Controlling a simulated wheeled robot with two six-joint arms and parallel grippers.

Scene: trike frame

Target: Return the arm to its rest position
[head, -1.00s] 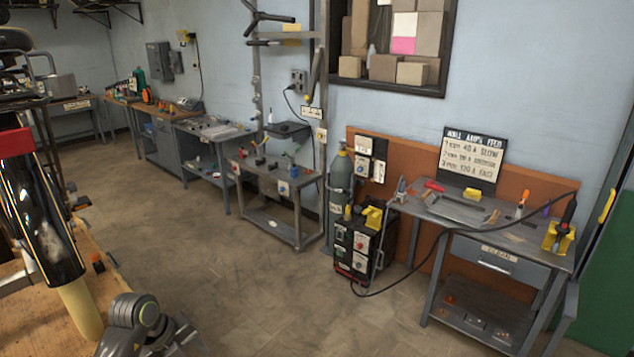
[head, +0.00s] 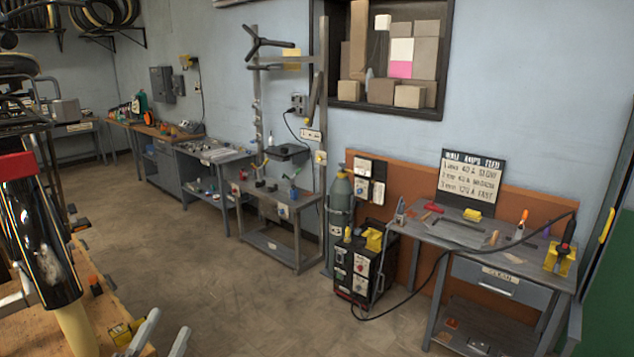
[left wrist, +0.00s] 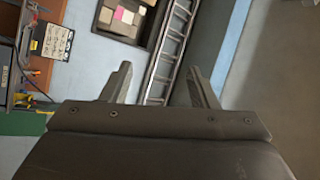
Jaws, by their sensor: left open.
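My left gripper (head: 168,322) shows at the bottom left of the head view, only its two pale fingers, spread apart with nothing between them. In the left wrist view the same gripper (left wrist: 159,68) has its two dark fingers wide apart and empty, facing the wall side of the room. The rest of my left arm is mostly out of the picture. My right gripper is in neither view.
A wooden bench (head: 103,312) with a glossy black tube (head: 38,235) stands at the left, close to my left gripper. A welding machine (head: 362,265) and a steel table (head: 470,236) stand by the wall. The middle floor (head: 215,300) is clear. A ladder (left wrist: 168,45) shows in the wrist view.

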